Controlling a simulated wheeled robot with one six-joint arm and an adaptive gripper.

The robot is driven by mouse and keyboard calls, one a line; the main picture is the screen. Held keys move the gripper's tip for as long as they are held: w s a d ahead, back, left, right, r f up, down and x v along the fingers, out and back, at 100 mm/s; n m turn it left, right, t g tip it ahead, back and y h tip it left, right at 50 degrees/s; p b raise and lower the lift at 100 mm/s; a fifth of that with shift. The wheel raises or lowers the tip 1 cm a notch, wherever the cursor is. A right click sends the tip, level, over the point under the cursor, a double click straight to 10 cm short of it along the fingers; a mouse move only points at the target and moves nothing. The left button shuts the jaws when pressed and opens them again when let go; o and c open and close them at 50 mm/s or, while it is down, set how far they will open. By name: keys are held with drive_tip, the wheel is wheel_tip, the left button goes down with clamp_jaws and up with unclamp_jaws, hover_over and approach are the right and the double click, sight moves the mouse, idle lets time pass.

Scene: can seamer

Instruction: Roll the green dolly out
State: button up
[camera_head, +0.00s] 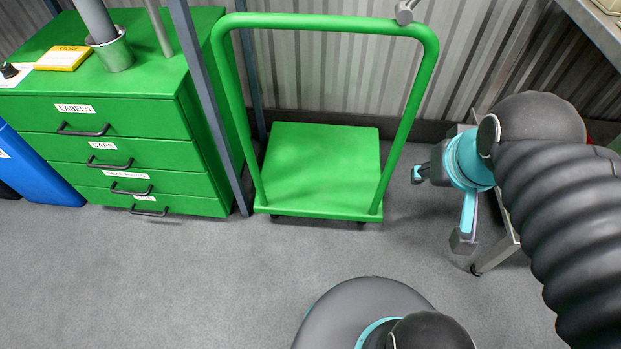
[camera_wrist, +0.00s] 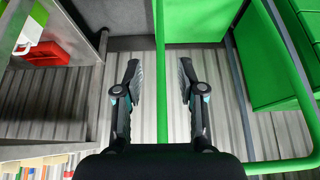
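The green dolly (camera_head: 320,165) stands on the grey floor against the corrugated wall. It has a flat deck and a tall hoop handle (camera_head: 422,80). My gripper (camera_head: 440,207) is open and empty to the right of the handle's right post, with a gap between them in the head view. In the wrist view the green post (camera_wrist: 162,75) runs between the two spread fingers of my gripper (camera_wrist: 160,82), touching neither. The dolly's deck also shows at the top of the wrist view (camera_wrist: 200,20). The wheels are mostly hidden under the deck.
A green drawer cabinet (camera_head: 130,140) and a grey upright post (camera_head: 208,110) stand close on the dolly's left. A metal wheeled stand (camera_head: 498,245) is just right of my gripper. A blue bin (camera_head: 40,175) sits far left.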

drive_tip(key=shift+o, duration=1.3)
drive_tip(key=n+t+h+b, duration=0.3)
drive_tip(key=n+t+h, duration=0.45)
drive_tip(key=n, duration=0.65)
approach(314, 25)
drive_tip(key=shift+t+y, duration=0.65)
drive_tip(key=shift+t, duration=0.2)
drive_tip(key=x, duration=0.7)
drive_tip(key=d+f+p+x, duration=0.1)
drive_tip(key=x, duration=0.3)
drive_tip(key=shift+s+d, duration=0.1)
clamp_jaws()
